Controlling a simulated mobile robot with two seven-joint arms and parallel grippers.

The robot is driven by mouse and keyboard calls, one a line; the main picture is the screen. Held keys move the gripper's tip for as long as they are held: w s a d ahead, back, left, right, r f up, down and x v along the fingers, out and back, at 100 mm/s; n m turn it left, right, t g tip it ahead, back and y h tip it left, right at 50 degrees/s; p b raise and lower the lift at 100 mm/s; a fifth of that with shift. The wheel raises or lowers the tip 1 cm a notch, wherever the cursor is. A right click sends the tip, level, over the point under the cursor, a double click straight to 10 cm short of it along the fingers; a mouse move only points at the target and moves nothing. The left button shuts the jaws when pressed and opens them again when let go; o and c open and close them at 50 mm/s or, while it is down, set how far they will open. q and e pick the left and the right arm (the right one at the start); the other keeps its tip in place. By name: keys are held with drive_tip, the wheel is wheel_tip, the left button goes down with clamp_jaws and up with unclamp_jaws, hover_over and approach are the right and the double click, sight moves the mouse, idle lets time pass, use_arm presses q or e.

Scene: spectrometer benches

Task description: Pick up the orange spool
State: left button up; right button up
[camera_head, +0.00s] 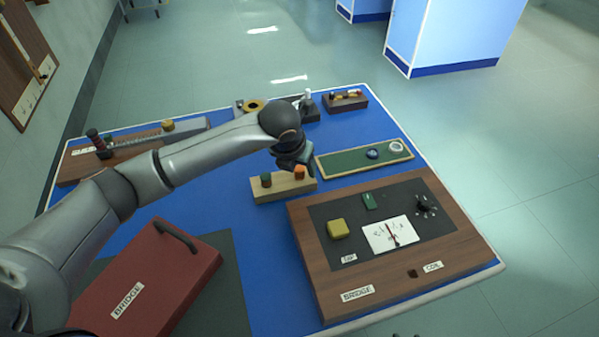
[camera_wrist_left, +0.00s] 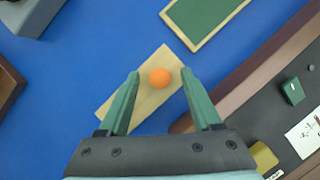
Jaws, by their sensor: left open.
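The orange spool (camera_head: 300,172) stands upright at the right end of a light wooden block (camera_head: 284,190) on the blue table. In the left wrist view the orange spool (camera_wrist_left: 159,77) shows from above as a round top on the wooden block (camera_wrist_left: 115,103). My left gripper (camera_head: 296,163) is above the spool. In the wrist view its two green fingers (camera_wrist_left: 159,76) are apart, with the spool appearing between their tips and nothing held. I cannot tell the exact height gap. My right gripper is not in view.
A green spool (camera_head: 266,180) stands at the block's left end. A green tray (camera_head: 365,158) lies to the right. A wooden bridge instrument (camera_head: 340,288) is in front, and a red case (camera_head: 150,280) is at the lower left. Bare blue table lies left of the block.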

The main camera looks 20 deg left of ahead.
use_arm(q)
clamp_jaws()
idle(0.3)
drive_tip(key=shift+r, duration=0.1)
